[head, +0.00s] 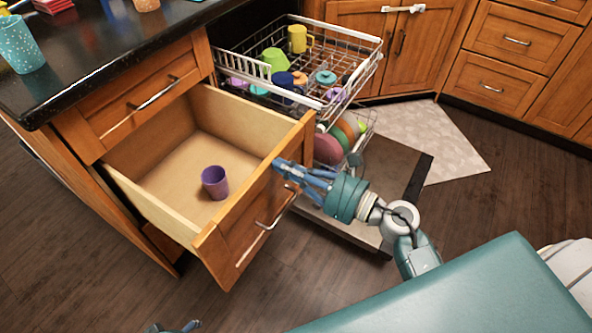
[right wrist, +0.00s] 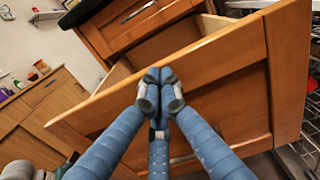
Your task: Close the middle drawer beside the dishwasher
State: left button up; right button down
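The middle wooden drawer (head: 228,246) beside the dishwasher is pulled well out, below a shut top drawer (head: 140,100). A purple cup (head: 215,182) stands inside it. My right gripper (head: 280,168) is at the outer face of the drawer front, near its upper right part. Its blue fingertips are together with nothing visible between them, and they look to touch or nearly touch the wood. In the right wrist view the fingertips (right wrist: 160,88) overlap the drawer front (right wrist: 225,100). Only small tips of my left gripper (head: 172,327) show at the bottom edge, and their state is unclear.
The open dishwasher is right of the drawer, with its upper rack (head: 345,75) of cups and lower rack of plates pulled out. Its lowered door (head: 395,165) lies behind my right arm. A dark counter (head: 90,50) is above the drawers. Floor is clear in front.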

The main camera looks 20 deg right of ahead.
pick_arm(q)
notch_tip(320, 180, up, 11)
jog(key=a+b, duration=0.1)
jog(key=b, duration=0.4)
jog(key=shift+w+a+t, duration=0.35)
jog(key=shift+t, duration=0.05)
pick_arm(e)
jog(key=x, duration=3.5)
jog(key=shift+r, duration=0.3)
